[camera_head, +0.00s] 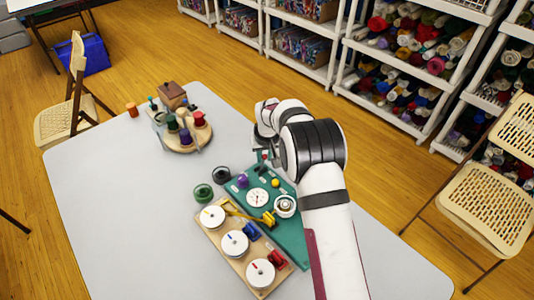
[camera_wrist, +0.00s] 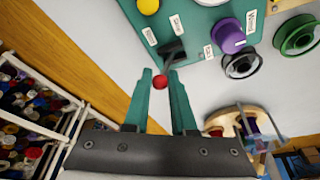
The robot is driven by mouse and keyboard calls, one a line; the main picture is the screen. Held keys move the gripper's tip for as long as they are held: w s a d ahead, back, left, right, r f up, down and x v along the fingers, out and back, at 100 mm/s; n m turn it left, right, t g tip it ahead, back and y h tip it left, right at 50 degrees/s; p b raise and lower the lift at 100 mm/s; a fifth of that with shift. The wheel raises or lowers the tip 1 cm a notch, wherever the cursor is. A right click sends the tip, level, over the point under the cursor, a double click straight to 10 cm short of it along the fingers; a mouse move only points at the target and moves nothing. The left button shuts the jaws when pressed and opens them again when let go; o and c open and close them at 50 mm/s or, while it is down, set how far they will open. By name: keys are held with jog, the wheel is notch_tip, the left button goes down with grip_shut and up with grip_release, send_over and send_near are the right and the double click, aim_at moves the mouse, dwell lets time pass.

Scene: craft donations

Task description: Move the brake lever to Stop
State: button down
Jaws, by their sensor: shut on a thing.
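The brake lever (camera_wrist: 173,56) is a dark lever with a red ball knob (camera_wrist: 160,82), standing out from a black slot on a teal panel (camera_wrist: 200,14). White labels flank the slot in the wrist view; their words are too small to read surely. My gripper (camera_wrist: 161,77) is shut on the lever at its red knob, with a teal finger on each side. In the head view the teal panel (camera_head: 289,236) lies on the table, and my wrist is over its far end. There my arm mostly hides the gripper and lever.
A purple knob (camera_head: 242,181) and yellow button (camera_head: 276,183) are on the panel near the lever. Black (camera_head: 221,175) and green (camera_head: 203,193) spools stand beside it. A wooden board with white discs (camera_head: 235,244) lies in front. A round wooden stand (camera_head: 184,140) is farther back. The table's left side is clear.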

jog(key=shift+s+a, duration=0.3)
jog(key=shift+s, duration=0.1)
jog(key=shift+s+a, duration=0.55)
jog(key=shift+a, duration=0.05)
jog(key=shift+s+a, duration=0.1)
jog(key=shift+s+a+f, duration=0.2)
jog(key=shift+s+a, duration=0.15)
jog(key=shift+a, duration=0.05)
jog(key=c, duration=0.7)
grip_release()
jog(key=shift+r, duration=0.1)
